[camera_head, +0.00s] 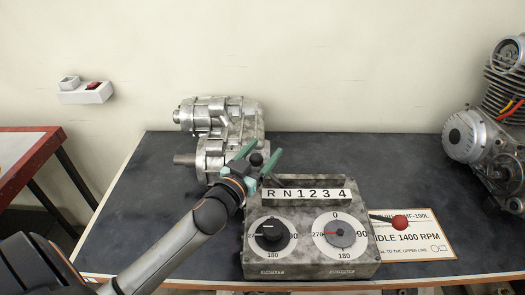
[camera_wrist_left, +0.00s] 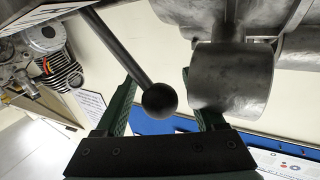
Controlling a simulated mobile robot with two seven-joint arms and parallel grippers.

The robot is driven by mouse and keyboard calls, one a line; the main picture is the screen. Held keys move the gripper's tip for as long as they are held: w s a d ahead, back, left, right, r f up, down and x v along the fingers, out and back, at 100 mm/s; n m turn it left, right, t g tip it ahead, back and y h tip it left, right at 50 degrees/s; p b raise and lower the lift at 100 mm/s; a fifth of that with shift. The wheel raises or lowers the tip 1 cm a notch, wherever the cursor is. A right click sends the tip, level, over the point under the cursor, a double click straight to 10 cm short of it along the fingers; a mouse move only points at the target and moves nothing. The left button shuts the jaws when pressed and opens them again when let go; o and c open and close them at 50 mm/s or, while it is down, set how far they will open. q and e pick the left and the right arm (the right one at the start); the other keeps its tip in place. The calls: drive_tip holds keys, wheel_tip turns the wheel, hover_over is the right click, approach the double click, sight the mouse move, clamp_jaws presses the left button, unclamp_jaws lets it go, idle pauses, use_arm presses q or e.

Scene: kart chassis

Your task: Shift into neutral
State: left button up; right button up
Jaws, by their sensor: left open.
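A grey metal control box (camera_head: 312,262) stands on the dark workbench, with a white gear strip (camera_head: 305,195) reading R N 1 2 3 4 along its back. A black ball knob (camera_head: 256,159) shows behind the strip's left end, nearest the R. Its rod is mostly hidden in the head view. My left gripper (camera_head: 257,158) is open, with its green fingers on either side of the knob. In the left wrist view the black knob (camera_wrist_left: 160,100) on its dark rod (camera_wrist_left: 118,48) sits between the open fingers, with gaps visible. My right gripper is not in view.
A metal gearbox (camera_head: 220,125) stands close behind the left gripper. Two dials (camera_head: 271,234) (camera_head: 340,234) face up on the box. A red-knobbed lever (camera_head: 400,222) sticks out right, over a paper card (camera_head: 425,240). An engine (camera_head: 490,130) stands far right.

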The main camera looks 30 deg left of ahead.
use_arm(q)
drive_tip(key=shift+c, duration=0.3)
clamp_jaws()
idle(0.3)
idle(0.8)
